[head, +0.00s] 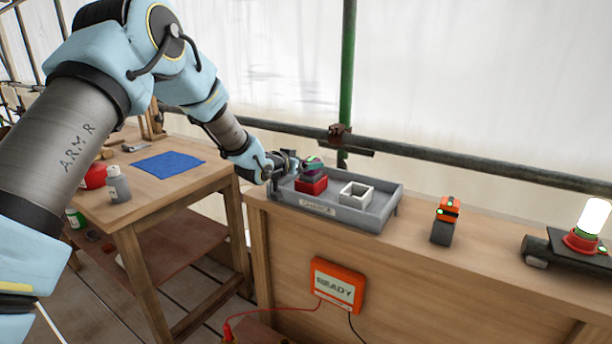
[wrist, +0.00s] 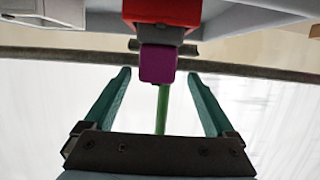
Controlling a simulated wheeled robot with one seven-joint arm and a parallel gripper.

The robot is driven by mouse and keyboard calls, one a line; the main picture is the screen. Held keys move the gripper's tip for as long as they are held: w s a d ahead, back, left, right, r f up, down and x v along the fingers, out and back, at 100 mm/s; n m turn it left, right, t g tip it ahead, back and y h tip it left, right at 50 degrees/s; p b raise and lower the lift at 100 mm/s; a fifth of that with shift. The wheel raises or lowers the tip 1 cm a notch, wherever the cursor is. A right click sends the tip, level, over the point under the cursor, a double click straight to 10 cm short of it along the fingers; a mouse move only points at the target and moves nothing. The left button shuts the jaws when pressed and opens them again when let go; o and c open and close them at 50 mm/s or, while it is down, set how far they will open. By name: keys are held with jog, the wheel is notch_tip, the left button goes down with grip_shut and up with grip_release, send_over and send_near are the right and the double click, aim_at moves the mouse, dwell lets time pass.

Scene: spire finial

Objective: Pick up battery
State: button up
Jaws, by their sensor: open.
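A block with a purple end (wrist: 157,64) and a grey body stands in a red square holder (head: 311,186) in the grey tray; I take it for the battery, though no label shows. My gripper (head: 307,163) is at the tray's left part, by the top of this block. In the wrist view the teal fingers of my gripper (wrist: 158,76) are spread, and the purple end lies between their tips in the picture, touching neither. Its depth relative to the tips is hard to tell. In the head view the fingers partly hide the block.
The grey tray (head: 340,216) also holds an empty-looking white square frame (head: 356,194). An orange and black device (head: 446,219) and a lit lamp (head: 591,222) stand to the right on the bench. A scaffold rail (head: 440,160) runs behind. A blue cloth (head: 168,162) lies on the left table.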

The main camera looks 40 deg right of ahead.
jog(key=shift+s+p+x, duration=0.2)
jog(key=shift+p+x, duration=1)
jog(key=shift+x, duration=1.9)
jog(key=shift+f, duration=0.15)
jog(key=shift+c, duration=0.2)
grip_shut()
